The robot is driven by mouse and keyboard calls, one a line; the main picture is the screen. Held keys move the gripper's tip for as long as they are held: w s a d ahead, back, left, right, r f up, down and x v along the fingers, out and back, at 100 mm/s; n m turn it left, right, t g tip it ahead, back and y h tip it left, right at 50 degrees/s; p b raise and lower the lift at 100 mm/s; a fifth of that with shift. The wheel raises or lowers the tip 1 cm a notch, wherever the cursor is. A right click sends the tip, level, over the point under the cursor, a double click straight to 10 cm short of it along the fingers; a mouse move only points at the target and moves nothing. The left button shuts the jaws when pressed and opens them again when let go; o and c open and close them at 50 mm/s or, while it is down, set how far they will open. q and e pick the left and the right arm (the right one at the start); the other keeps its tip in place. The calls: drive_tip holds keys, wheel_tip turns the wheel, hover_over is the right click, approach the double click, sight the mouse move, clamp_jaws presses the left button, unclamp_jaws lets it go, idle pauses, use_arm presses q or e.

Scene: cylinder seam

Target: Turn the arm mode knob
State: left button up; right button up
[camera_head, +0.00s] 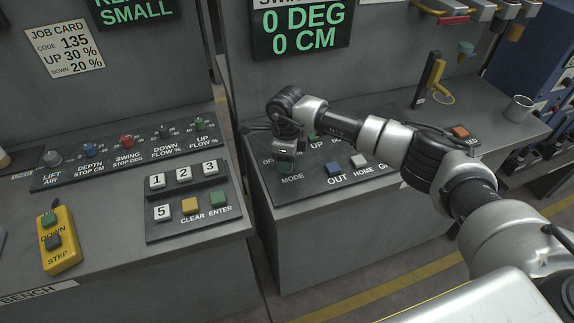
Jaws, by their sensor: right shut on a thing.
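The arm mode knob is at the left of the dark panel (323,190) on the right-hand bench, above the MODE label. My right gripper (286,157) reaches down over it from the right and is shut on it. The gripper hides nearly all of the knob, so its pointer and setting cannot be read. Part of an OFF label shows at the left of the gripper. My left gripper is not in view.
A display (302,30) above reads 0 DEG, 0 CM. The left bench holds a keypad (186,205) and a yellow pendant (59,240). A metal cup (518,109) stands at right.

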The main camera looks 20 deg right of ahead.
drive_tip(key=shift+n+b, duration=0.7)
drive_tip(key=shift+n, duration=0.1)
drive_tip(key=o, duration=0.9)
drive_tip(key=shift+r, duration=0.1)
wheel_tip(320, 180, up, 11)
drive_tip(key=shift+f+b, duration=0.15)
drive_tip(key=shift+b, duration=0.95)
drive_tip(key=shift+f, duration=0.1)
